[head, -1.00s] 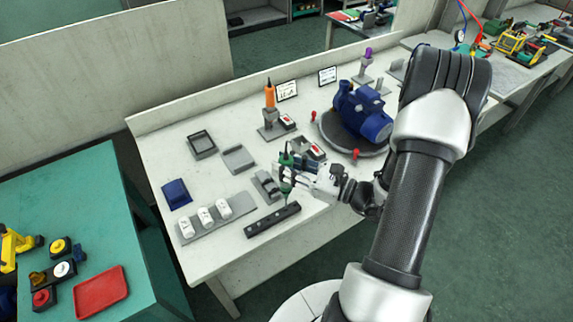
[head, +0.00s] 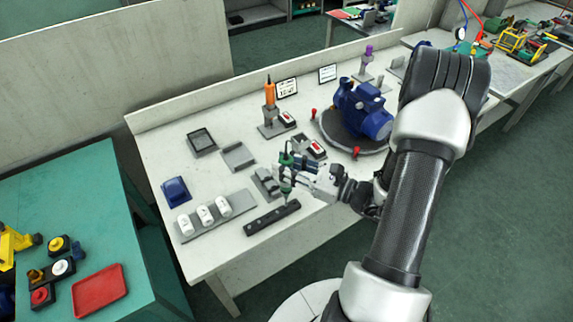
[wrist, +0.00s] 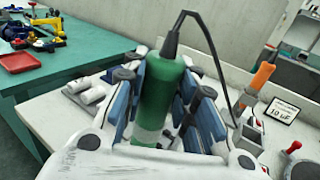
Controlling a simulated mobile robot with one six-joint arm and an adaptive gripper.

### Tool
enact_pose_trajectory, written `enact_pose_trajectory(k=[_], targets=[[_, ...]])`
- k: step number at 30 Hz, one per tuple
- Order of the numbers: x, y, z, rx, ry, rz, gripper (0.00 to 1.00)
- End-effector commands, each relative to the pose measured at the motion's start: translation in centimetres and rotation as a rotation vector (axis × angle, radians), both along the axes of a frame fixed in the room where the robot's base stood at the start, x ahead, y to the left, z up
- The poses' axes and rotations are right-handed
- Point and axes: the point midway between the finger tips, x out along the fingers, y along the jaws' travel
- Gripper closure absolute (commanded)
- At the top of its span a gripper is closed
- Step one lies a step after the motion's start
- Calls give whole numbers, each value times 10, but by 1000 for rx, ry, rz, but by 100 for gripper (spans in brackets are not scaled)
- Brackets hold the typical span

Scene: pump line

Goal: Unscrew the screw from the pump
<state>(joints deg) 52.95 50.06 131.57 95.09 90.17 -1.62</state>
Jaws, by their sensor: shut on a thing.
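My gripper (head: 288,168) is shut on a green electric screwdriver (wrist: 162,95), which stands upright between the fingers with a black cable at its top. In the head view the green screwdriver (head: 286,158) is over the front of the bench, its lower tip close above the black bar with holes (head: 272,218); I cannot tell whether it touches. The blue pump (head: 362,108) sits on a dark round turntable (head: 330,136) at the back right, apart from my gripper. The screw on the pump is too small to make out.
An orange screwdriver (head: 269,92) stands in a holder behind. White cylinders (head: 204,214) on a grey plate, a blue part (head: 175,191) and grey trays (head: 201,142) lie to the left. Red-knobbed pins (head: 356,151) stand by the turntable.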

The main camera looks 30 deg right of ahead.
Motion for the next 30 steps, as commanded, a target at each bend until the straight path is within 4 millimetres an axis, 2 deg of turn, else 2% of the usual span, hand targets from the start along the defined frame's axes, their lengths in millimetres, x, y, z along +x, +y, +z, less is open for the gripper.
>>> enact_pose_trajectory(k=[30], targets=[[0,0,-6,0,-1,0,100]])
